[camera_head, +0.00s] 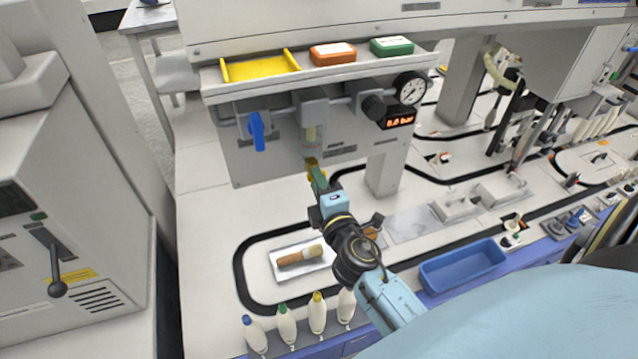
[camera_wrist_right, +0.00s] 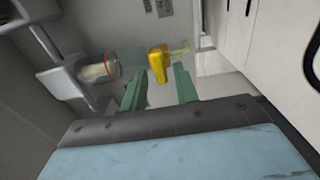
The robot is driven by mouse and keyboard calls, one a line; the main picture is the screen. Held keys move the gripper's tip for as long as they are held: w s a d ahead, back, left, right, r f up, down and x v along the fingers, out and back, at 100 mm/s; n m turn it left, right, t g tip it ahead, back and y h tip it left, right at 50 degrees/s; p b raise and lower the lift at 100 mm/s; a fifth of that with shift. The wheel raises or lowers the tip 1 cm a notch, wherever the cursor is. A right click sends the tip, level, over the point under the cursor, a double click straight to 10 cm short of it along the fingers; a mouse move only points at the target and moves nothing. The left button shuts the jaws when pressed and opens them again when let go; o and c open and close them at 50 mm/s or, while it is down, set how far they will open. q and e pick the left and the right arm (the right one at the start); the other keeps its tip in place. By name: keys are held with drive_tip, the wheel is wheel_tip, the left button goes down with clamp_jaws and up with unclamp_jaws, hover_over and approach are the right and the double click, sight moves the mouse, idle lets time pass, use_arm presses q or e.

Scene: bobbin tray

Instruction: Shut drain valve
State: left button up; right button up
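The yellow drain valve handle (camera_head: 311,163) sits below the clear filter bowl (camera_head: 310,137) under the shelf, partly hidden by my right gripper. In the right wrist view the yellow handle (camera_wrist_right: 158,64) lies just beyond the fingertips, in line with the gap between them, beside the clear bowl (camera_wrist_right: 103,68). My right gripper (camera_head: 318,176) has green fingers; in the wrist view they stand apart (camera_wrist_right: 158,80) with nothing between them. No contact with the handle is clear. My left gripper is out of view.
A blue lever (camera_head: 257,131) hangs left of the filter. A dial gauge (camera_head: 411,89) and lit display (camera_head: 398,121) are at its right. Below are a tray (camera_head: 283,271) with a bobbin (camera_head: 300,255), several bottles (camera_head: 287,324) and a blue bin (camera_head: 463,266).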

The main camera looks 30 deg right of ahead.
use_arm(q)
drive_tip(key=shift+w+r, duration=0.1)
use_arm(e)
drive_tip(key=shift+o, duration=0.2)
drive_tip(key=shift+s, duration=0.1)
